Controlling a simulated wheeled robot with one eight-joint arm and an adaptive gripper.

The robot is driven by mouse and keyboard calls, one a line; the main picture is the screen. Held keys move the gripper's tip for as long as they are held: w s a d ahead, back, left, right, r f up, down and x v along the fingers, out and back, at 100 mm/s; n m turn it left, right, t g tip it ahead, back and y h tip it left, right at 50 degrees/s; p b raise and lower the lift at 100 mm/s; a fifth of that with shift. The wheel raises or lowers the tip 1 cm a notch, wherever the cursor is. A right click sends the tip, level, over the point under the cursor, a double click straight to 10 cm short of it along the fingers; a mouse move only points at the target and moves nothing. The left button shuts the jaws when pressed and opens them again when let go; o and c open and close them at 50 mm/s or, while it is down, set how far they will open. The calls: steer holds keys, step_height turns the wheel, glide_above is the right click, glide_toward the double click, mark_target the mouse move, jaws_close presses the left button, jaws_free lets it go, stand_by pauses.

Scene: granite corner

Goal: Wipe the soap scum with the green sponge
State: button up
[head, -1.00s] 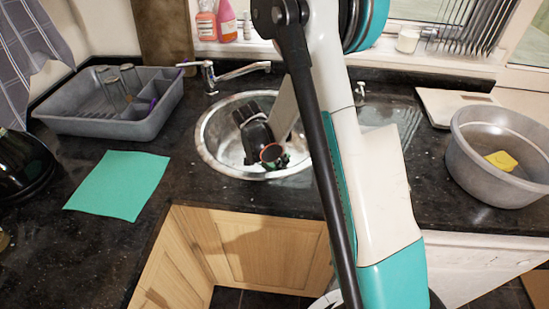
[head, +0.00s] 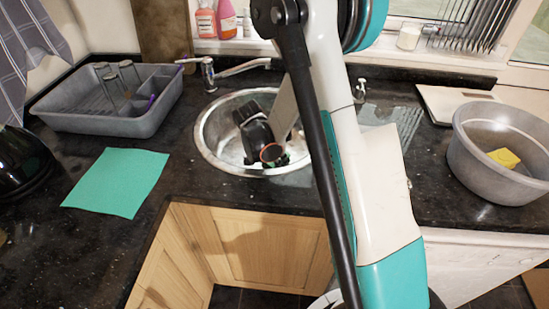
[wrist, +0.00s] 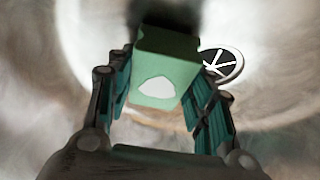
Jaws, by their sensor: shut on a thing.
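The green sponge (wrist: 165,62) is between the two fingers of my gripper (wrist: 160,95) in the wrist view, and the gripper is shut on it. A pale patch shows on the sponge's near face. In the head view my gripper (head: 274,158) is down inside the round steel sink (head: 207,150), and the sponge is mostly hidden there. Brownish, cloudy smears of soap scum (wrist: 40,100) show on the sink surface around the sponge in the wrist view. I cannot tell whether the sponge touches the basin.
A drain (wrist: 222,65) lies right of the sponge. The tap (head: 208,72) stands behind the sink. A grey dish rack (head: 100,122) with glasses and a teal cloth (head: 117,182) are left. A grey tub (head: 480,170) holding a yellow sponge (head: 504,158) is right.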

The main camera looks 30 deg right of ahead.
steer(key=shift+f+b, duration=0.3)
steer(key=shift+f, duration=0.15)
steer(key=shift+s+d, duration=0.1)
